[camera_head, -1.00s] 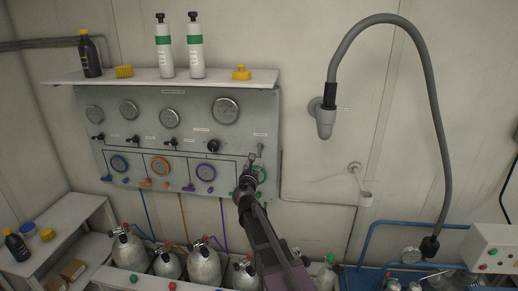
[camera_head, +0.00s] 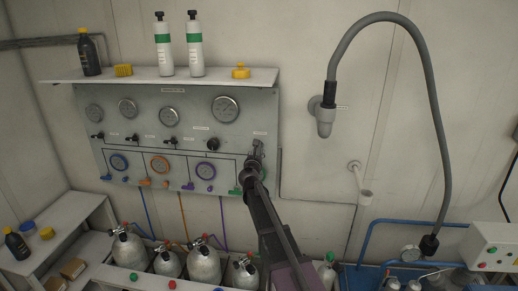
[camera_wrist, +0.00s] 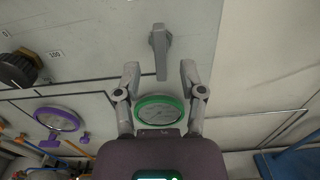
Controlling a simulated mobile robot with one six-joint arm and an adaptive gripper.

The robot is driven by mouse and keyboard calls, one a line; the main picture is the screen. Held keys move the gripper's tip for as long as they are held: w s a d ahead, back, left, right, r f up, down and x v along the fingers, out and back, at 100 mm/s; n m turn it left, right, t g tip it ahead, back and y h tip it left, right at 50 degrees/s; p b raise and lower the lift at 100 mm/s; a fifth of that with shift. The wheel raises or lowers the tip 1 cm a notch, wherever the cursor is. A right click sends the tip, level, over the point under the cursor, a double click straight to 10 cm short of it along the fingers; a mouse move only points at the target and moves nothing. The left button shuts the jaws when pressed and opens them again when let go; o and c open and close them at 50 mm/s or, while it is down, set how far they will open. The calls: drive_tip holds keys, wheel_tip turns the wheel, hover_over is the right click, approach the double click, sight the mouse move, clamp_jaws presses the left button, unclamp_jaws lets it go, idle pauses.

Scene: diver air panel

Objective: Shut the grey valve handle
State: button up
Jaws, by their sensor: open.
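My gripper (camera_wrist: 160,72) is open, with one finger on each side of the handle's lower end. A gap shows between the handle and each finger, so nothing is held. How far the fingers are from the panel in depth I cannot tell. In the head view my gripper (camera_head: 255,158) reaches the panel's right edge and mostly covers the handle.
A green-ringed gauge (camera_wrist: 159,110) lies below the handle, behind my fingers. A black knob (camera_wrist: 18,69) and a purple-ringed gauge (camera_wrist: 57,119) are to the left. A shelf (camera_head: 215,77) with bottles juts out above the panel (camera_head: 180,140).

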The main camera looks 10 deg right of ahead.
sight(259, 149)
drive_tip(key=shift+x, duration=2.3)
clamp_jaws()
